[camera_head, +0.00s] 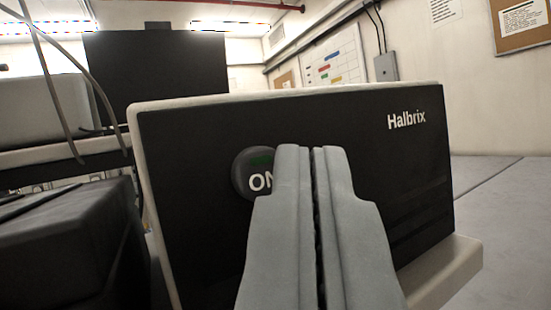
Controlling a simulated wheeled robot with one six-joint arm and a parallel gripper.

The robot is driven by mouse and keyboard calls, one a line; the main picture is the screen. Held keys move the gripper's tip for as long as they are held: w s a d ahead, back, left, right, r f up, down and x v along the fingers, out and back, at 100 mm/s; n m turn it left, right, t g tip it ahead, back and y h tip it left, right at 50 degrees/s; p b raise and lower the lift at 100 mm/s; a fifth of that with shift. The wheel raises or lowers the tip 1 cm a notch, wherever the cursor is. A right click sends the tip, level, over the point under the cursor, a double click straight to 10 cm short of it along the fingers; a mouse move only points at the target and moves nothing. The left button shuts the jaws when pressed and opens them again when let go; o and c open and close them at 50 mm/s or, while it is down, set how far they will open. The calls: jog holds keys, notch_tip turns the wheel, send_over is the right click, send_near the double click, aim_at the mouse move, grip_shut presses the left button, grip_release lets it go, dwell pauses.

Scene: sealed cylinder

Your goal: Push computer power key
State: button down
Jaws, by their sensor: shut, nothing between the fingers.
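The computer (400,165) is a wide box with a black front panel, a pale casing edge and the word "Halbrix" at its upper right. Its power key (243,172) is a round dark button with a green mark and the letters "ON", left of the panel's middle. My gripper (303,150) is shut and empty, its two grey fingers side by side in front of the panel. The fingertips appear just right of the key and hide its right edge. I cannot tell whether they touch the panel or the key.
A dark box-like object (65,240) stands close at the left, with grey cables (65,90) above it. A black screen-like panel (157,70) rises behind the computer. The grey tabletop (510,215) is clear at the right.

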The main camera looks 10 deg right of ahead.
jog(key=shift+s, duration=0.1)
jog(key=shift+s+d, duration=0.3)
jog(key=shift+s, duration=0.6)
jog(key=shift+s+d, duration=0.25)
jog(key=shift+s, duration=0.7)
jog(key=shift+s+d, duration=0.3)
jog(key=shift+s, duration=0.6)
